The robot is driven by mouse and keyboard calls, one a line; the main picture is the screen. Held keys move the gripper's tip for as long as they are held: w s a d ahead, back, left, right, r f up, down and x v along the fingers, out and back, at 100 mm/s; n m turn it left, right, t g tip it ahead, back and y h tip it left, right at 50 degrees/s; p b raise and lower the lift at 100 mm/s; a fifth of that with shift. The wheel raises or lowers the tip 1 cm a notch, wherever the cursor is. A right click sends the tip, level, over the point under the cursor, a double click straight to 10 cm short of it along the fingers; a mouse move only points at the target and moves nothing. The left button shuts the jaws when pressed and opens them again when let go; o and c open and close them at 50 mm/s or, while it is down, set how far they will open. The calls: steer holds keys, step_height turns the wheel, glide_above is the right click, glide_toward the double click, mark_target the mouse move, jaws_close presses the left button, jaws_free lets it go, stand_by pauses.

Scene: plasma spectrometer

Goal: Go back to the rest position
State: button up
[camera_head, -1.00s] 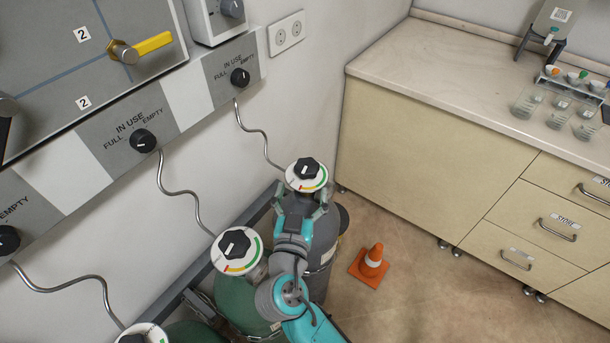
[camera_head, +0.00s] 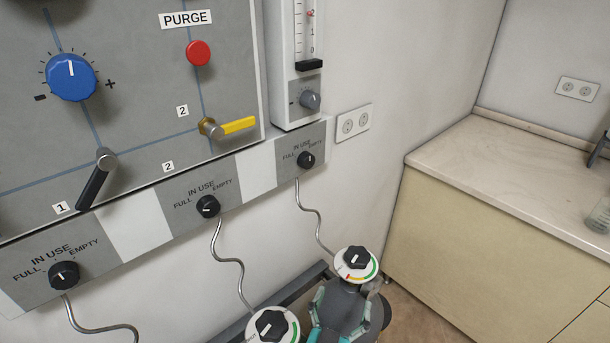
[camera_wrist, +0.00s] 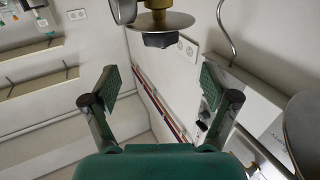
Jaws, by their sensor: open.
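My gripper (camera_head: 342,303) is low in the head view, just below the black valve knob (camera_head: 356,257) with its white, red and green dial on top of the right gas cylinder. In the wrist view my gripper (camera_wrist: 160,84) has its two fingers spread wide with nothing between them. A dark knob under a round disc with a brass stem (camera_wrist: 160,20) shows beyond the fingertips, apart from them. Most of the cylinder body and my arm are cut off by the lower edge of the head view.
A second cylinder knob (camera_head: 272,325) stands close at left. Thin curved metal tubes (camera_head: 232,262) run down from the wall panel (camera_head: 130,110). A beige cabinet (camera_head: 470,255) with a pale countertop (camera_head: 500,170) stands at right.

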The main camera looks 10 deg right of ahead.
steer(key=s+d+f+n+g+y, duration=0.2)
steer(key=s+d+f+n+y, duration=0.2)
steer(key=s+f+n+y, duration=0.7)
steer(key=s+d+r+m+h, duration=0.1)
steer(key=s+m, duration=0.1)
steer(key=s, duration=0.9)
steer(key=s+d+r+m+t+h, duration=0.1)
steer(key=s+r+m, duration=0.1)
steer(key=s, duration=0.9)
steer(key=shift+s+r+m, duration=0.25)
steer(key=shift+r+m, duration=0.05)
steer(key=shift+m, duration=0.3)
